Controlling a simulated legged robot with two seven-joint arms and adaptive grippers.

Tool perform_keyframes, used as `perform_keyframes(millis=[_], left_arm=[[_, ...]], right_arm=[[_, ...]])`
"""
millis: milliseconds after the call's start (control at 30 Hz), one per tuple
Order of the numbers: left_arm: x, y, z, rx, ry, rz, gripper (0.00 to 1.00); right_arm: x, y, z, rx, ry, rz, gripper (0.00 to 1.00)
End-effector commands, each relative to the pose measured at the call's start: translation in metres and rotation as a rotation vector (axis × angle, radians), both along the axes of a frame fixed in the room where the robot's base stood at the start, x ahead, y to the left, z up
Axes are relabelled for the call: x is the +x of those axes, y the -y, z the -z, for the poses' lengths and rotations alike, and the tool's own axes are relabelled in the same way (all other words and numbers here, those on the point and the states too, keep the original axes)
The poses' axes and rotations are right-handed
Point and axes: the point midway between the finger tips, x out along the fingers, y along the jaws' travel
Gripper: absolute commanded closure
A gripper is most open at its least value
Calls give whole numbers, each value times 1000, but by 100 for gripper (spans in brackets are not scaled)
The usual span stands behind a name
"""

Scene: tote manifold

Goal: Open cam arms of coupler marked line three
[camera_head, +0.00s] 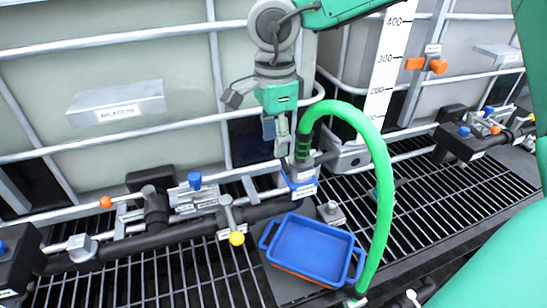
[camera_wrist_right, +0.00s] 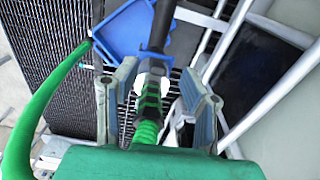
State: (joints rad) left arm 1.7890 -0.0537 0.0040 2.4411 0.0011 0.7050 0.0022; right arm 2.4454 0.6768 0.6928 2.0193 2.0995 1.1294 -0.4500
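The green hose (camera_head: 383,190) arches up from the tray side and comes down to a coupler (camera_head: 303,172) on the black pipe. The coupler has a blue collar and a small white label too small to read. My right gripper (camera_head: 281,148) points down just left of the hose's ribbed end, above the coupler. In the right wrist view my right gripper (camera_wrist_right: 156,85) is open, with fingers on either side of the green ribbed hose end (camera_wrist_right: 148,112) and dark pipe. I cannot tell if the fingers touch it. The cam arms are hard to make out. My left gripper is not in view.
A blue tray (camera_head: 361,262) sits on a dark plate in front of the coupler. Large caged tanks (camera_head: 120,60) stand behind, with a measuring scale (camera_head: 388,65). Black grating (camera_head: 420,190) covers the floor.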

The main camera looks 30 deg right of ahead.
Motion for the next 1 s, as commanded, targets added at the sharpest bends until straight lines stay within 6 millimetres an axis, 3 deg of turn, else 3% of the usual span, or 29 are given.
perform_keyframes(millis=[100, 233, 667, 767, 1000], left_arm=[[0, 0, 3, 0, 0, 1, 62], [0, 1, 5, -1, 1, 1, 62], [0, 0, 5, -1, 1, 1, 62], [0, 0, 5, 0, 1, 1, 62], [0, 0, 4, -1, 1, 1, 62]], right_arm=[[-2, 4, 24, 4, -2, 1, 62], [-1, 5, 39, 5, -1, 2, 62], [-1, -5, 45, -4, 1, 1, 62], [-1, -3, 46, -1, 1, 1, 97], [-1, 2, 46, 1, 0, 1, 100]])
